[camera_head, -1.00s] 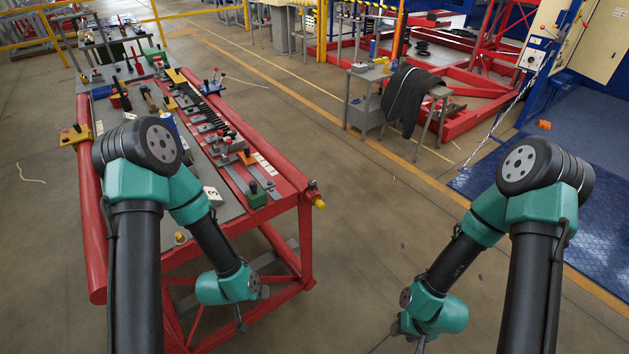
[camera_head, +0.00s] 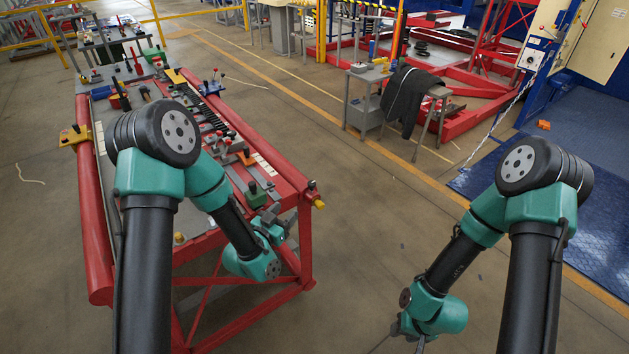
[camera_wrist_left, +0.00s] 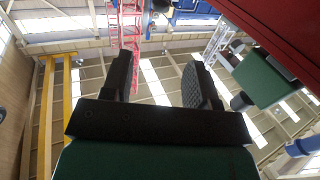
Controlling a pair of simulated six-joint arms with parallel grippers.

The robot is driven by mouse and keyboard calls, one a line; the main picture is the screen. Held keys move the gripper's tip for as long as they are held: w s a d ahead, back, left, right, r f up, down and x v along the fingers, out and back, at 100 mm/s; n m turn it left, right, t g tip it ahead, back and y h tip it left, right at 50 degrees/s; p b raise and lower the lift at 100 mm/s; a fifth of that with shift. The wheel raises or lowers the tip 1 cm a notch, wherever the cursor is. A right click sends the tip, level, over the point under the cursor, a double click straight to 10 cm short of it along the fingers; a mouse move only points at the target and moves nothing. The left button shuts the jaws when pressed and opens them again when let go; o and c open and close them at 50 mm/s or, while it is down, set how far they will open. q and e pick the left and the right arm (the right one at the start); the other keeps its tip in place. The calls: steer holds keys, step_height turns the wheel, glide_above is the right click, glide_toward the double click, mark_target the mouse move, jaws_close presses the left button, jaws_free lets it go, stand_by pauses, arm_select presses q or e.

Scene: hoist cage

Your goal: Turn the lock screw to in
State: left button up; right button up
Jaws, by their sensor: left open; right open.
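I cannot tell for sure which part is the lock screw. A green block with a black knob (camera_head: 256,194) sits near the front right end of the red-framed bench (camera_head: 290,178). My left gripper (camera_head: 277,217) is open and empty, close to this end of the bench. In the left wrist view its two dark fingers (camera_wrist_left: 160,78) stand apart with nothing between them. A green block (camera_wrist_left: 265,78) with a dark round part shows to their right. My right gripper (camera_head: 408,336) is low over the floor, partly seen.
Several small tools and fixtures lie along the bench. A grey side table (camera_head: 439,93) with a dark cloth (camera_head: 408,98) stands at the back right.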

mark_target(312, 186)
arm_select(q)
steer(key=x, duration=1.7)
steer(key=shift+w, duration=0.2)
steer(key=c, duration=0.9)
